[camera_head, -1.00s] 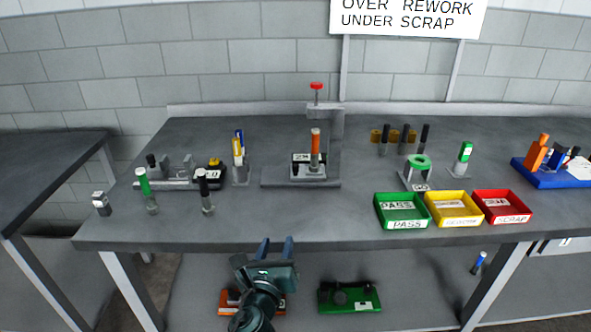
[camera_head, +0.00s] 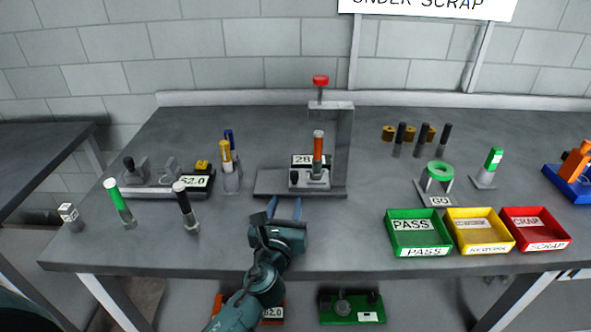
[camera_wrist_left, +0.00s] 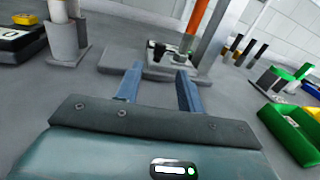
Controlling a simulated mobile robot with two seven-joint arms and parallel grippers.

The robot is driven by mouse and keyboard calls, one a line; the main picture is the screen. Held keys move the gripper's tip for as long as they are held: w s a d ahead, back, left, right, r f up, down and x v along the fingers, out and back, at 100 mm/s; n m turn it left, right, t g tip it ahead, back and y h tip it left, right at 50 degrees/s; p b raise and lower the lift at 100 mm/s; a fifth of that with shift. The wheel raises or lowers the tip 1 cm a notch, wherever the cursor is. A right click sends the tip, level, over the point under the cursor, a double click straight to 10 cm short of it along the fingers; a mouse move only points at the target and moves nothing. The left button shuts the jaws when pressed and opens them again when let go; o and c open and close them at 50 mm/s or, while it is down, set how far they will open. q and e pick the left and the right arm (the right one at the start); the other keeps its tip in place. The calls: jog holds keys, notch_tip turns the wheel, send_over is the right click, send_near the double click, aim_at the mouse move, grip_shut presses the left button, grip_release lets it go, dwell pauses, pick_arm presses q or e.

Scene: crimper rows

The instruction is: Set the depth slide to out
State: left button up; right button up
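The crimper press (camera_head: 343,150) stands mid-table, with a red knob (camera_head: 320,80) on top and an orange-handled post (camera_head: 318,148) under its arm. A small grey block (camera_head: 312,181) with a dark knob and a label reading 28 sits on its base. I cannot tell for sure which part is the depth slide, nor its setting. My left gripper (camera_head: 284,208) is open and empty, just in front of the press base. In the left wrist view its blue fingers (camera_wrist_left: 158,90) are apart, pointing at the block and the black knob (camera_wrist_left: 157,46). My right gripper is not in view.
A fixture with a label reading 52.0 (camera_head: 198,186) and several upright tools stand left. Green (camera_head: 396,246), yellow (camera_head: 488,247) and red (camera_head: 541,247) trays line the front right. A green ring on a stand (camera_head: 440,168) is behind them.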

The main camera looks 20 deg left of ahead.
aim_at(293, 177)
pick_arm(q)
jog(key=w, duration=0.4)
jog(key=w+a, duration=0.1)
jog(key=w, duration=0.2)
jog(key=w+b, duration=0.1)
jog(key=w, duration=0.3)
jog(key=shift+w+a, duration=0.2)
jog(key=shift+w, duration=0.15)
grip_shut()
